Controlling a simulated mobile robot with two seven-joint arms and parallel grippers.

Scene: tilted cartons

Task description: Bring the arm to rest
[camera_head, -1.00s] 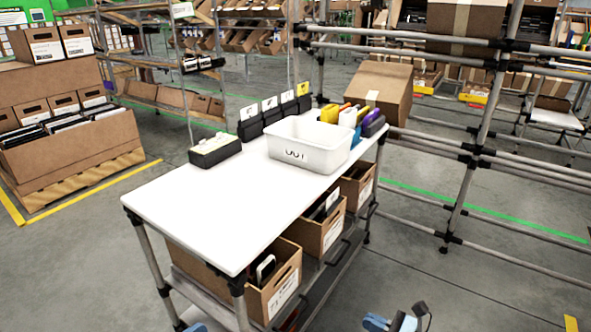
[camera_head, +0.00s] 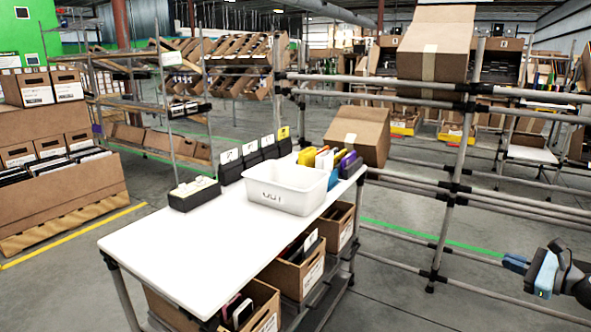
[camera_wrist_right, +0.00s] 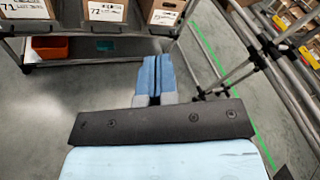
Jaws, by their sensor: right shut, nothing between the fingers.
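My right gripper (camera_head: 515,263) shows at the right edge of the head view, with its blue fingers pointing left over the floor. It is apart from the table and the rack. In the right wrist view its two blue fingers (camera_wrist_right: 154,78) are pressed together with nothing between them. My left gripper is not in the head view.
A white table (camera_head: 185,250) holds a white bin (camera_head: 287,188), a dark tray (camera_head: 194,193) and several dark holders. Cartons (camera_head: 262,300) sit on its lower shelf. A pipe rack (camera_head: 450,180) with tilted cartons (camera_head: 436,45) stands behind.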

